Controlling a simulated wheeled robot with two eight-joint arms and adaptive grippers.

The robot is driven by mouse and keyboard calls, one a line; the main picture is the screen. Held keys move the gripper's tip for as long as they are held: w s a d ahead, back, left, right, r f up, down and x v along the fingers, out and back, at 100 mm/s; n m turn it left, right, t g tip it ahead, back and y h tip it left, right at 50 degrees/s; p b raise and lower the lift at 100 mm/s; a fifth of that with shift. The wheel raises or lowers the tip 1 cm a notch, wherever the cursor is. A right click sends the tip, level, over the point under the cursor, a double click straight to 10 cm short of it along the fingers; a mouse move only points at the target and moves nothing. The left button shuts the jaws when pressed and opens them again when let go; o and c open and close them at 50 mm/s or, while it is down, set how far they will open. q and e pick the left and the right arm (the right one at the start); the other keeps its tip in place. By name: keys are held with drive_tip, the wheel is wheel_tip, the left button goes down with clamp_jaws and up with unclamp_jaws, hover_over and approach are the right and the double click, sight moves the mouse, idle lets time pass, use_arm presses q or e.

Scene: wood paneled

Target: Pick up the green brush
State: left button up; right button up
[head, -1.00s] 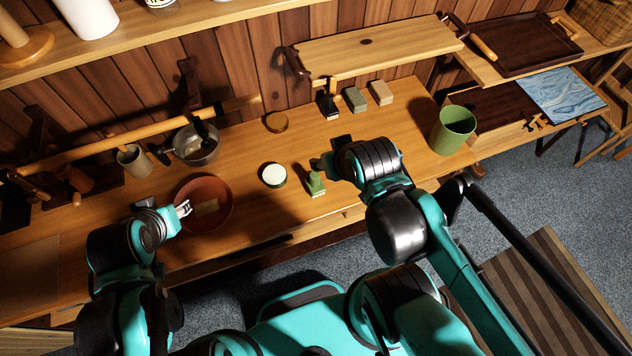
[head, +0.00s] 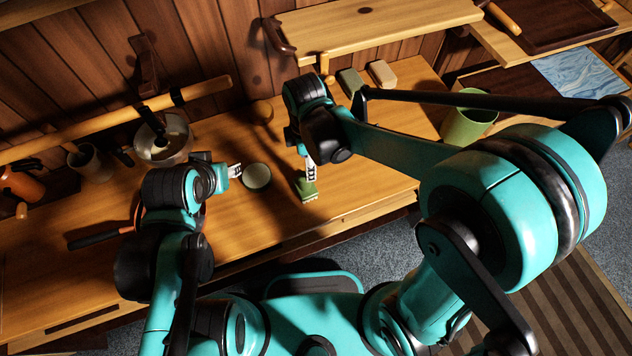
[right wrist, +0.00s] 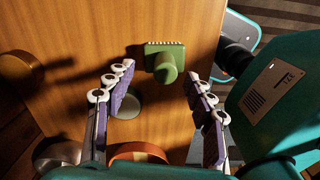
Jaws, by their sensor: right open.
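The green brush (head: 306,191) stands on the wooden workbench near its front edge in the head view. In the right wrist view the brush (right wrist: 165,62) shows a round knob and a bristled block. My right gripper (right wrist: 161,74) is open, with its fingertips on either side of the knob and gaps on both sides. In the head view my right gripper (head: 309,168) points down at the brush, partly hiding it.
A metal pot (head: 163,140) stands at the back left, and a green cup (head: 468,122) at the right. Green and tan blocks (head: 381,73) lie under a raised wooden shelf (head: 375,28). My left arm mostly hides a reddish dish. Bench right of the brush is clear.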

sight(305, 180)
drive_tip(key=shift+s+f, duration=0.1)
drive_tip(key=shift+f, duration=0.45)
drive_tip(key=f, duration=0.2)
drive_tip(key=f+b, duration=0.1)
drive_tip(key=f, duration=0.1)
drive_tip(key=s+a+f+b, duration=0.1)
drive_tip(key=f, duration=0.1)
drive_tip(key=shift+f, duration=0.2)
clamp_jaws()
